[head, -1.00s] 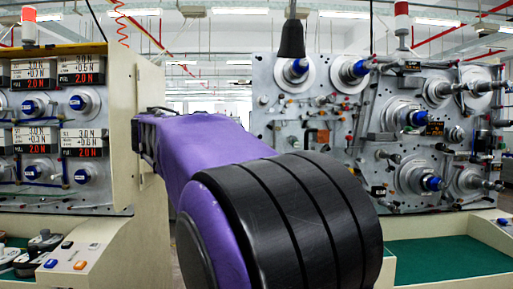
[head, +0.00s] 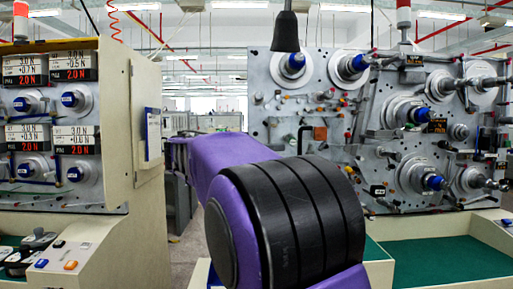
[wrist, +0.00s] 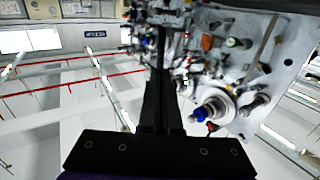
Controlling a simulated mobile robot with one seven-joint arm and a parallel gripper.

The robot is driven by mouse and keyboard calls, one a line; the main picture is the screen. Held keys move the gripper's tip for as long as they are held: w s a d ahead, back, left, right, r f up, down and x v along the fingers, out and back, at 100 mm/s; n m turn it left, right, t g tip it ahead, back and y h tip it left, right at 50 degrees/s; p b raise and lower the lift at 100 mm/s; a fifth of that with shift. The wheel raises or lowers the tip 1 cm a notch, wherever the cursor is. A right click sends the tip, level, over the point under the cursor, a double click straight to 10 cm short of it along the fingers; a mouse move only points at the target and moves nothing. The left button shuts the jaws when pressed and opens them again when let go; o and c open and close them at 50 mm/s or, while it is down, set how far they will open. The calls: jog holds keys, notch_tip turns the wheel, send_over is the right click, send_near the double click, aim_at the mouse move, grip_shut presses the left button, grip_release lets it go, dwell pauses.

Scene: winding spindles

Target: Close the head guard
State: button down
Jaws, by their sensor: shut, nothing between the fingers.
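I cannot pick out the head guard with certainty in either view. The right-hand winding machine (head: 345,110) has a grey metal face with several spindles, rollers and blue-tipped hubs; part of it also shows in the wrist view (wrist: 246,75), tilted. My gripper (wrist: 162,90) shows in the wrist view as dark, narrow fingers close together, shut and empty. The machine face lies to the right of and beyond the fingers; I cannot tell any contact. In the head view my purple and black arm covers the middle, and my gripper is hidden there.
A left machine (head: 48,110) carries red-lit displays and blue knobs, with a cream side panel (head: 146,85). A control desk (head: 70,255) stands below it. A green work surface (head: 445,257) lies under the right machine. A dark hanging fixture (head: 286,32) is overhead. An aisle opens between the machines.

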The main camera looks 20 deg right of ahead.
aim_at(299, 146)
jog(key=x, duration=0.5)
jog(key=shift+w+d+p, duration=0.1)
jog(key=shift+p, duration=0.2)
jog(key=shift+d, duration=0.15)
